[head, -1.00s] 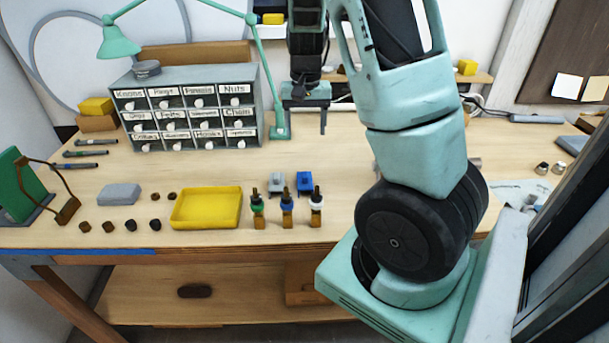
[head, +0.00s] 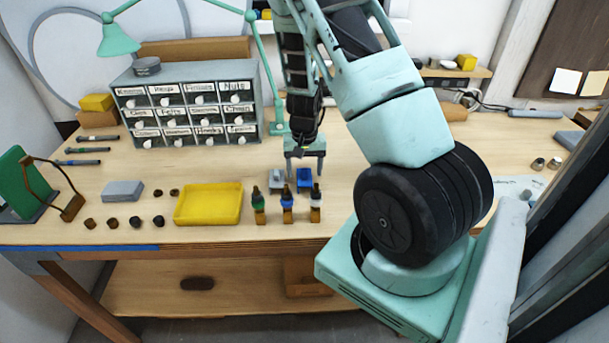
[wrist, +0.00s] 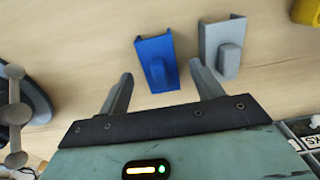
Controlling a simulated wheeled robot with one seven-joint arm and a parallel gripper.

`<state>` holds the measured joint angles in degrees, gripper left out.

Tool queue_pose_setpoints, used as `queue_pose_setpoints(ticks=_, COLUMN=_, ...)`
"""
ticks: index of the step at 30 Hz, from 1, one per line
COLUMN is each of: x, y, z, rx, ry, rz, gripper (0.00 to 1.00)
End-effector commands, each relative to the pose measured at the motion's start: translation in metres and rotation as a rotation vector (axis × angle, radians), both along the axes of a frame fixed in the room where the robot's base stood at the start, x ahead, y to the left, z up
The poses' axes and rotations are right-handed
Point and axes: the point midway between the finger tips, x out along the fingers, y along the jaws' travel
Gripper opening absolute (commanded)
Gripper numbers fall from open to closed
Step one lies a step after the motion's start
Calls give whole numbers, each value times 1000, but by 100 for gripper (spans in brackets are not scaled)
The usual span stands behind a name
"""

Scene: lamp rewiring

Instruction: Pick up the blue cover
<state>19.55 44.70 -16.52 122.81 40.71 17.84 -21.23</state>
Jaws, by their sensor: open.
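The blue cover (head: 305,180) lies on the workbench, just behind the row of small posts in the head view.
Three posts with coloured bands (head: 287,205) stand in front of the covers. A yellow tray (head: 208,221) lies to their left. A labelled drawer cabinet (head: 190,105) and a green lamp (head: 118,38) stand behind at left.

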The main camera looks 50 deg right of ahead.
Motion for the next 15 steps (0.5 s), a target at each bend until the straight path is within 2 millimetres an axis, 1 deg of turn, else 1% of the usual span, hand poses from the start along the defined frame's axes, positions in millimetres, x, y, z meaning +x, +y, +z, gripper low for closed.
queue_pose_setpoints(ticks=1, x=-1, y=0, z=-6, rx=2, ry=3, rz=-2, gripper=65)
queue_pose_setpoints(ticks=4, x=0, y=0, z=-15, rx=1, ry=1, rz=-1, gripper=65)
queue_pose_setpoints(ticks=12, x=0, y=0, z=-17, rx=0, ry=0, rz=0, gripper=65)
queue_pose_setpoints(ticks=13, x=0, y=0, z=-17, rx=0, ry=0, rz=0, gripper=60)
queue_pose_setpoints(ticks=14, x=0, y=0, z=-17, rx=0, ry=0, rz=0, gripper=52)
queue_pose_setpoints(ticks=15, x=0, y=0, z=-17, rx=0, ry=0, rz=0, gripper=40)
